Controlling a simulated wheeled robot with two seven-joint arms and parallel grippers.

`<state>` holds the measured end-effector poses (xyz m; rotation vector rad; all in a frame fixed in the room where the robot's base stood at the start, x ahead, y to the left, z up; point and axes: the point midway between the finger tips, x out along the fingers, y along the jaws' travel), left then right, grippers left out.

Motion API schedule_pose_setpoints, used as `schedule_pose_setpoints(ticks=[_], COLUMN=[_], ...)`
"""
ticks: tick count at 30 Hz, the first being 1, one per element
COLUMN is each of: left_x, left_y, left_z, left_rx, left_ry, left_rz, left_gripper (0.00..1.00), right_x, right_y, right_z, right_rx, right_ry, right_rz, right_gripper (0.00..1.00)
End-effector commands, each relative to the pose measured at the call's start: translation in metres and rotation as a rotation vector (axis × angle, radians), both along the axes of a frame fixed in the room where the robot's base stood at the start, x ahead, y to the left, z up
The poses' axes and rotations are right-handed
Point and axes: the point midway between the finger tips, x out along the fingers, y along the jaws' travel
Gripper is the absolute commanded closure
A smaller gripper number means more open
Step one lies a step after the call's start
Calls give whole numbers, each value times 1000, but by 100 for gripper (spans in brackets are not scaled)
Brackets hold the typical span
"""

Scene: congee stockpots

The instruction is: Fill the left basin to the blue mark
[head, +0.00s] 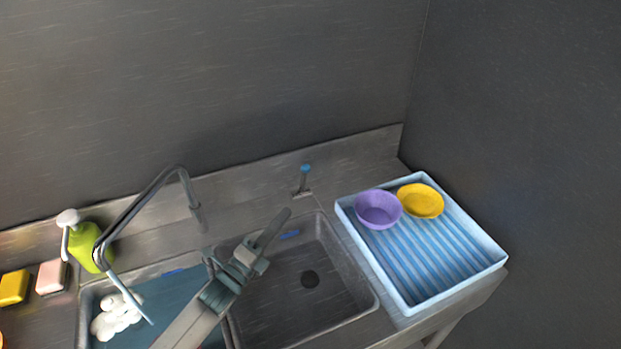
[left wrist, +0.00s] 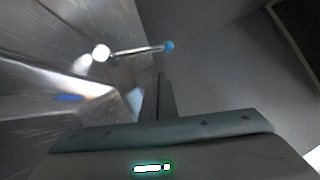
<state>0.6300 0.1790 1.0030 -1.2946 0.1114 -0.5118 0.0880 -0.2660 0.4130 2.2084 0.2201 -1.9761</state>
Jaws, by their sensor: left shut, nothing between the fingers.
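The left basin (head: 88,308) holds blue-green water (head: 178,304). A blue mark (head: 175,270) shows on its back wall, close above the water. The grey spout (head: 153,190) arches over this basin, and a pale blue stream (head: 131,298) falls from it. White foam (head: 116,316) floats at the left. The blue-tipped tap lever (head: 305,171) stands upright behind the basins; the lever also shows in the left wrist view (left wrist: 140,50). My left gripper (head: 284,217) is shut and empty above the right basin, in front of the lever and apart from it. My right gripper is out of view.
A blue rack (head: 440,255) with purple (head: 378,209) and yellow (head: 420,201) bowls stands right. A green soap bottle (head: 88,247) and sponges (head: 51,277) are left.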

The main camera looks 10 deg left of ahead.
Motion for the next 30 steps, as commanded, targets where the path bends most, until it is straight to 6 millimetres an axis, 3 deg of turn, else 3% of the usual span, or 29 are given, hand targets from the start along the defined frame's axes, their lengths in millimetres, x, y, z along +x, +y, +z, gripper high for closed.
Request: schedule_pose_setpoints(ticks=[5,20,30], left_x=[2,6,39], left_y=[15,15,0], left_z=[-7,-7,-1], left_rx=[-4,-5,-5], left_ry=[30,32,30], left_rz=[26,28,28], left_gripper=[100,100,100], right_x=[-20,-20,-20], right_y=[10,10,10], right_z=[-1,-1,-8], right_rx=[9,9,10], right_ry=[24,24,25], right_rz=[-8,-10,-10], right_gripper=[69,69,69])
